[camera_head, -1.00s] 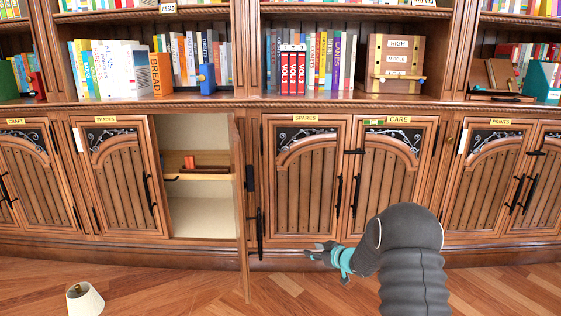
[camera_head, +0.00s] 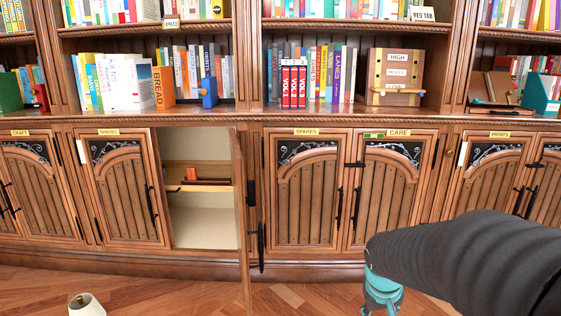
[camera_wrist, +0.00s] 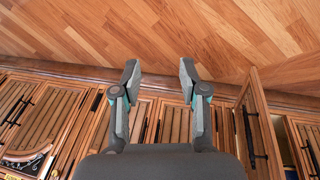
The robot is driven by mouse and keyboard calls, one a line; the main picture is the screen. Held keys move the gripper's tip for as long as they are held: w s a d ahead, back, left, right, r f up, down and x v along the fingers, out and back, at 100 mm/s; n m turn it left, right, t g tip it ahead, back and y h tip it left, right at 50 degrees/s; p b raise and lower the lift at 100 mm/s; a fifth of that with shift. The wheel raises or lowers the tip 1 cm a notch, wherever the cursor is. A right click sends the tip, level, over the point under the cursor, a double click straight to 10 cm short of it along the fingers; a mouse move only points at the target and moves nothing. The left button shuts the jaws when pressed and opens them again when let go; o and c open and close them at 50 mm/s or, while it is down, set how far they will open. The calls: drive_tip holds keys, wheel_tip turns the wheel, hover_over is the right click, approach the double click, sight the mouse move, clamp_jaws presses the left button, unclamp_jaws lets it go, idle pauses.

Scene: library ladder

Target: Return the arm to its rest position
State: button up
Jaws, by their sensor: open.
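My gripper (camera_wrist: 158,80) is open and empty in the wrist view, its two fingers apart with only the wooden floor and cabinet fronts beyond them. In the head view my arm, in a dark ribbed sleeve, reaches in from the right edge. The teal wrist part (camera_head: 382,290) hangs at its end near the bottom of the picture, in front of the lower cabinets. The fingertips are not clearly visible there.
One cabinet door (camera_head: 243,220) stands open towards me, left of my arm. Inside, a drawer or tray (camera_head: 205,184) holds a small red item (camera_head: 191,174). A cream lampshade-like object (camera_head: 87,305) is on the floor at lower left. Floor between them is clear.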

drive_tip(key=s+a+r+t+y+p, duration=0.1)
drive_tip(key=s+a+r, duration=0.2)
drive_tip(key=s+r, duration=0.4)
drive_tip(key=s+a+r+t+p, duration=0.2)
drive_tip(key=s+a+r, duration=0.1)
drive_tip(key=s+r, duration=0.4)
drive_tip(key=shift+s+m+y, duration=0.3)
drive_tip(key=shift+s+y, duration=0.1)
drive_tip(key=shift+s, duration=0.75)
drive_tip(key=shift+a, duration=0.2)
